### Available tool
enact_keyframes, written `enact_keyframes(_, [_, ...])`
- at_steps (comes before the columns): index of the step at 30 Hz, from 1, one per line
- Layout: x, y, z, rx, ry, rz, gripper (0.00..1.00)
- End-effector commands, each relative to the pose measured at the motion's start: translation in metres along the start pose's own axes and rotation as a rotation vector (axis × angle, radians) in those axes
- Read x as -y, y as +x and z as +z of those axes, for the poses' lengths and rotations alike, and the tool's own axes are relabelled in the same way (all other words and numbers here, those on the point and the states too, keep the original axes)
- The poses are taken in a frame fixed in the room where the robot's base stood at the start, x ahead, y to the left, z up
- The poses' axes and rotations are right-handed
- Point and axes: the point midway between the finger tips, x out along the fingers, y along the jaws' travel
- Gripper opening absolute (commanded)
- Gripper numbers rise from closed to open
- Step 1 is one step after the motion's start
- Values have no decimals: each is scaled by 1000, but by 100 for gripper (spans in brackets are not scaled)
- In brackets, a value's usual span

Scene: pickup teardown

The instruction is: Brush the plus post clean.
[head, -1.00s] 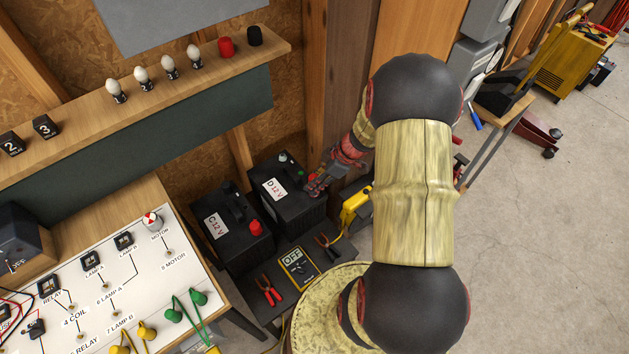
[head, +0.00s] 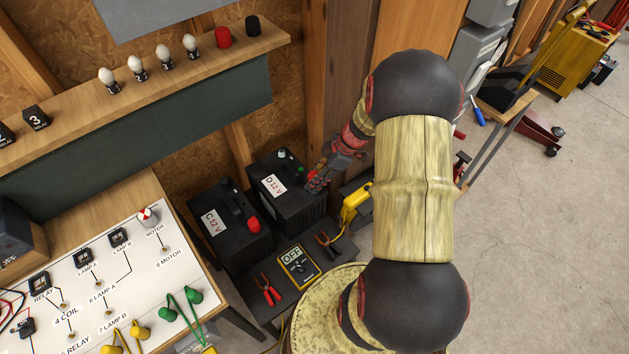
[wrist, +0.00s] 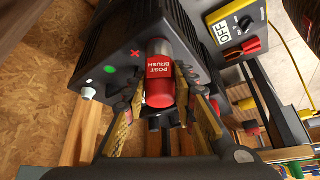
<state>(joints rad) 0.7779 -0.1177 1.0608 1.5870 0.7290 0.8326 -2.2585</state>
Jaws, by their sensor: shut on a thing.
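The post brush (wrist: 158,88) is a red cylinder with a grey metal end, lettered POST BRUSH. My gripper (wrist: 165,108) is shut on it, one finger on each side. In the wrist view the brush is over the top of a black battery, beside a red plus mark (wrist: 135,53). The plus post is not visible; I cannot tell whether the brush touches it. The head view shows my gripper (head: 319,180) at the right end of battery D (head: 290,205). A pale post (wrist: 86,92) and a green dot (wrist: 110,68) show on the battery top.
Battery C (head: 230,235) with a red cap stands left of battery D. A yellow tool (head: 355,203) is right of my gripper. The wooden wall is close behind.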

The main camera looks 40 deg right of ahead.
Motion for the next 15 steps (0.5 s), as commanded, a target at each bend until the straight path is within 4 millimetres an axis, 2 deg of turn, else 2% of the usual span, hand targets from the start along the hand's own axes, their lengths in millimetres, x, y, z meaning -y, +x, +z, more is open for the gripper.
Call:
enact_keyframes(1, [-2, 6, 3, 1, -60, -31, 0])
enact_keyframes(6, [-2, 3, 2, 1, -210, -119, 0])
enact_keyframes(15, [-3, -2, 0, 4, -225, -124, 0])
